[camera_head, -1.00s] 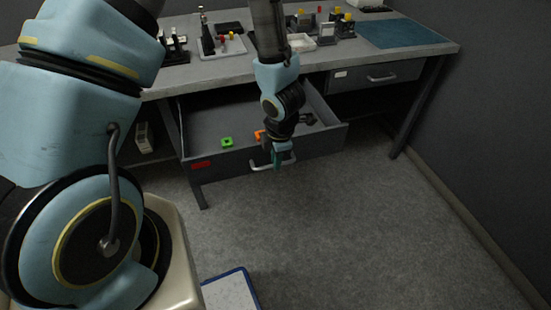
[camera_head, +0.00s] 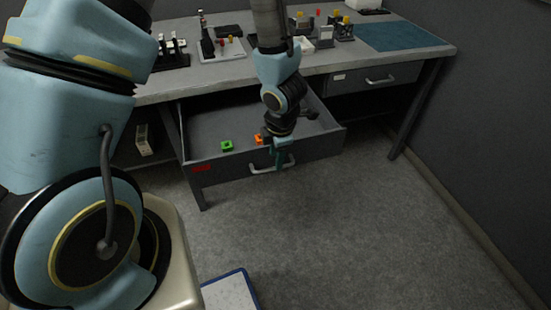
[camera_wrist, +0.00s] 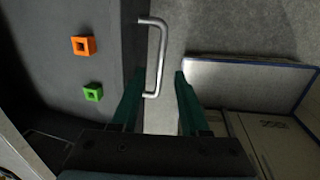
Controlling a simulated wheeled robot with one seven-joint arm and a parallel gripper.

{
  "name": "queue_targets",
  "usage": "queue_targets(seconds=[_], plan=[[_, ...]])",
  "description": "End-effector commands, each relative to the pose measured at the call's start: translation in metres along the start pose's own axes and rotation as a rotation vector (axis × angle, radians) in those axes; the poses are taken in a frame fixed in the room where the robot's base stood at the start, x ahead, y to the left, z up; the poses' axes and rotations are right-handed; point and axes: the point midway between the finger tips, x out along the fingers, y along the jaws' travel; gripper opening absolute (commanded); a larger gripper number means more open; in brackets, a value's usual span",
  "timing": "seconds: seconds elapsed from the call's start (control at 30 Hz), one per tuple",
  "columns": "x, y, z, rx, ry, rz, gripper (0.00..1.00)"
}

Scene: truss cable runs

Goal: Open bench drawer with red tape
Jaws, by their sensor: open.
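The bench drawer with red tape (camera_head: 201,168) is pulled well out from the bench, on the left side under its top. Its metal bar handle (camera_head: 260,169) is on the drawer front, partly hidden by my gripper in the head view. My gripper (camera_head: 279,162) points down at the drawer front by the handle. In the wrist view my gripper (camera_wrist: 159,75) is open, with its two green fingers apart. The handle (camera_wrist: 162,45) shows in the gap and just beyond the fingertips; I cannot tell whether a finger touches it.
A green block (camera_head: 226,146) and an orange block (camera_head: 259,139) lie inside the drawer. A second drawer (camera_head: 375,80) at the right is shut. A blue-rimmed tray (camera_head: 230,290) is on the floor in front. Small tools stand on the bench; the floor to the right is clear.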

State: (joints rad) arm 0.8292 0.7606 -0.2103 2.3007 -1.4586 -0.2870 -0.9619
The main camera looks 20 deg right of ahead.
Motion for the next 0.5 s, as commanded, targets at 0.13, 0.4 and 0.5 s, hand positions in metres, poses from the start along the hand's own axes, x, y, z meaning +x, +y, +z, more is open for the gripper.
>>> queue_targets(seconds=[0.13, 0.4, 0.5], plan=[[-0.038, 0.001, 0.0, -0.002, -0.001, 0.0, 0.45], [-0.069, 0.001, 0.0, -0.001, 0.0, 0.0, 0.45], [-0.071, 0.0, -0.001, 0.0, 0.0, -0.001, 0.45]])
